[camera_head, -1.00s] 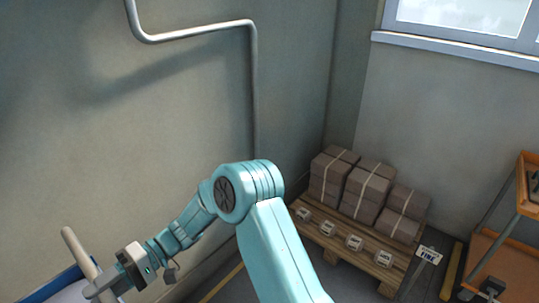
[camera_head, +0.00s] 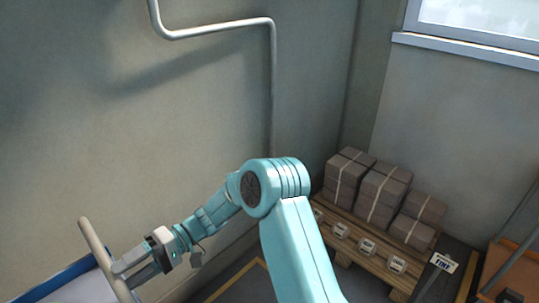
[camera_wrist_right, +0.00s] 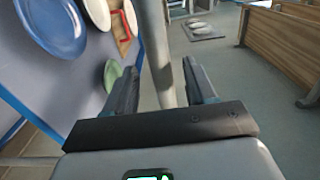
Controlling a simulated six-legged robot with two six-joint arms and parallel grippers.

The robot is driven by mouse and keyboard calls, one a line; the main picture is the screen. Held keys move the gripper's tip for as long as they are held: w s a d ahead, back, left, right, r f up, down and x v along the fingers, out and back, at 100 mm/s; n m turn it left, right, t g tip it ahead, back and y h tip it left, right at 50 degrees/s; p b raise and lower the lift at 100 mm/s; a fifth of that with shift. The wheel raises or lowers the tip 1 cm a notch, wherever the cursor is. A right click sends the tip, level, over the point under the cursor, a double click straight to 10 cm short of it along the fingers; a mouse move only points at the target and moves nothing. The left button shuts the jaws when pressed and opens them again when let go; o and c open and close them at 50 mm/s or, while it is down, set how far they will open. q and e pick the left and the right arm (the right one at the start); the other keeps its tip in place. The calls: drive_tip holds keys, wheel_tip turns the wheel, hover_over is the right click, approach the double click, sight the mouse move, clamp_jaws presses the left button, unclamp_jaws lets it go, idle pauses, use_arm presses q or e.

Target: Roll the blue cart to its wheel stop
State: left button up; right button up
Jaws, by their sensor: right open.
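The blue cart (camera_head: 62,277) shows only in part at the lower left of the head view, with a blue rim and an upright pale handle bar (camera_head: 98,248). My right gripper (camera_head: 122,273) is at this bar. In the right wrist view my right gripper (camera_wrist_right: 162,90) is open, with one finger on each side of the grey handle bar (camera_wrist_right: 155,45). I cannot tell whether a finger touches the bar. The cart's wheels and the wheel stop are not in view. My left gripper is not in view.
In the wrist view, a blue plate (camera_wrist_right: 55,22) and a green dish (camera_wrist_right: 111,74) lie on the cart. A pallet (camera_head: 345,252) with wrapped grey boxes (camera_head: 375,195) stands in the corner. An orange shelf (camera_head: 512,268) is at right. A wall pipe (camera_head: 273,90) runs behind my arm.

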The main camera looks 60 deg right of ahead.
drive_tip(key=b+v, duration=0.1)
drive_tip(key=v, duration=0.7)
drive_tip(key=shift+d, duration=0.4)
drive_tip(key=shift+s, duration=0.1)
